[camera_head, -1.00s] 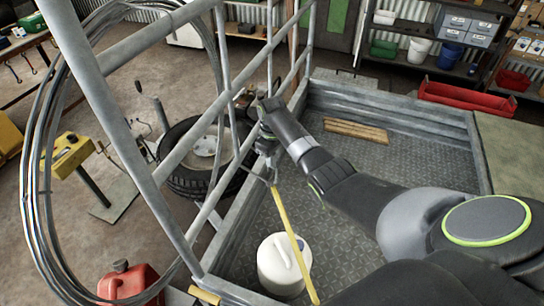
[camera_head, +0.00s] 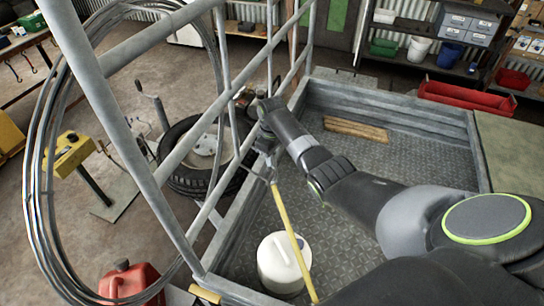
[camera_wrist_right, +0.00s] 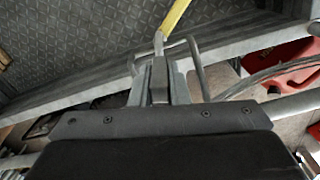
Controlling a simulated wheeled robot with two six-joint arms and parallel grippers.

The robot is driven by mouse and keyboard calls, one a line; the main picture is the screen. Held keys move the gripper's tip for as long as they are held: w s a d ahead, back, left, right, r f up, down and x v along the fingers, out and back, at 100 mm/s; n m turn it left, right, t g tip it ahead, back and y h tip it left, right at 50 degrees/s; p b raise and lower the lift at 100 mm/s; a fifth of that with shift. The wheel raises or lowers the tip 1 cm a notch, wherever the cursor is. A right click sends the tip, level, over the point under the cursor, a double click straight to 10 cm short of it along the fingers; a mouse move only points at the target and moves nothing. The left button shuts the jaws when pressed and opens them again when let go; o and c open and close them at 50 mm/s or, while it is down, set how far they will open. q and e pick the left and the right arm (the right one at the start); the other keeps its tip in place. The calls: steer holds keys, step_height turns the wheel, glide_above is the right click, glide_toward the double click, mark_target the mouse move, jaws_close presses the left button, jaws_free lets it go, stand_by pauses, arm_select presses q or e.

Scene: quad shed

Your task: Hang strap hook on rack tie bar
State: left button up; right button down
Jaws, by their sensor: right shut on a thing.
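My right gripper (camera_head: 268,154) is shut on the grey metal strap hook, beside the tube rack (camera_head: 190,145) and above the trailer's left side wall. The hook (camera_wrist_right: 159,46) shows between the fingers (camera_wrist_right: 158,82) in the right wrist view. The yellow strap (camera_head: 291,238) runs from the hook down into the trailer bed, past a white jug. The rack has several grey tubes; I cannot tell for certain which is the tie bar. A bent metal rod (camera_wrist_right: 197,68) stands close to the right finger. Contact between hook and rack is not clear. My left gripper is out of view.
The white jug (camera_head: 280,265) and wooden slats (camera_head: 356,129) are in the trailer bed (camera_head: 350,165). A coil of wire (camera_head: 35,190) hangs on the rack. A tyre (camera_head: 183,183), red can (camera_head: 135,283) and yellow-topped stand (camera_head: 70,152) are left of the trailer.

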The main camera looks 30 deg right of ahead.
steer(key=shift+f+b, duration=1.3)
steer(key=shift+f, duration=0.7)
steer(key=c, duration=1.3)
jaws_free()
steer(key=shift+o, duration=0.2)
steer(key=o, duration=0.4)
step_height(320, 180, up, 3)
steer(key=p, duration=0.3)
steer(key=shift+a, duration=0.1)
step_height(320, 180, up, 6)
steer(key=p, duration=0.6)
steer(key=shift+r, duration=0.1)
